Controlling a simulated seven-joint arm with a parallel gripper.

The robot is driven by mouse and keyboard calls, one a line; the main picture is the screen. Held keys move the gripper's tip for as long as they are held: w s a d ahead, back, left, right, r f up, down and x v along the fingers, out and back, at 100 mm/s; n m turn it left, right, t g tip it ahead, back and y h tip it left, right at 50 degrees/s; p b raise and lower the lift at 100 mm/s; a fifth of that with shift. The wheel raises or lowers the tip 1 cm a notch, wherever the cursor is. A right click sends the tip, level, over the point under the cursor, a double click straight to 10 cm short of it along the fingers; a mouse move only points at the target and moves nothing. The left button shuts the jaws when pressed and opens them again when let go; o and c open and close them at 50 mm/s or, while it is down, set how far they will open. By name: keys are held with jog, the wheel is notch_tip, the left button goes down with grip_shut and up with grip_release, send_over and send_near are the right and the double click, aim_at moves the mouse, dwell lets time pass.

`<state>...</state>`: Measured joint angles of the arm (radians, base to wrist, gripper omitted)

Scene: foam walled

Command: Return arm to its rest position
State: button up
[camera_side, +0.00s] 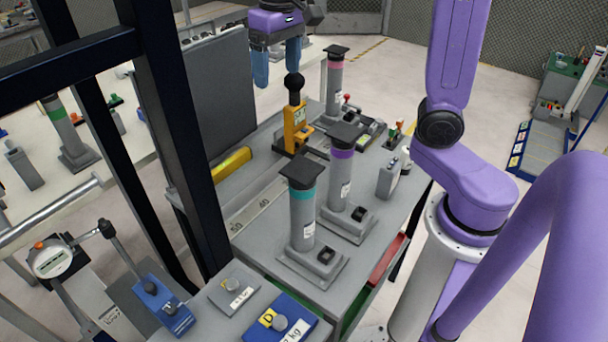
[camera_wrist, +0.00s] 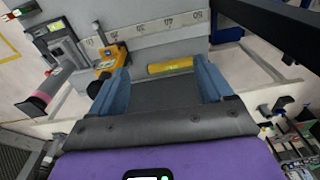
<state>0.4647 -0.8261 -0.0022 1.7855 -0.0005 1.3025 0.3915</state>
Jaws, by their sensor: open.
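My gripper (camera_side: 275,66) hangs above the far end of the grey workbench (camera_side: 375,225), near the top of the side view. Its two blue fingers are spread apart with nothing between them. In the wrist view my gripper (camera_wrist: 163,85) is open over the bench's back panel, and both fingers show empty. My purple arm rises at the right of the side view, and its upper part runs out of the picture.
A yellow device with a black knob (camera_side: 295,125) stands just below my gripper. Grey columns with pink (camera_side: 334,85), purple (camera_side: 341,175) and teal (camera_side: 302,215) bands stand on the bench. A yellow cylinder (camera_side: 231,163) lies by the dark upright panel (camera_side: 210,85). A dark frame post (camera_side: 180,140) stands left.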

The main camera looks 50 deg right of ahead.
jog(key=s+f+n, duration=0.5)
jog(key=s+n, duration=0.1)
jog(key=s, duration=0.6)
jog(key=s+f+n, duration=0.6)
jog(key=s+n, duration=0.1)
jog(key=s, duration=0.5)
jog(key=shift+a, duration=0.25)
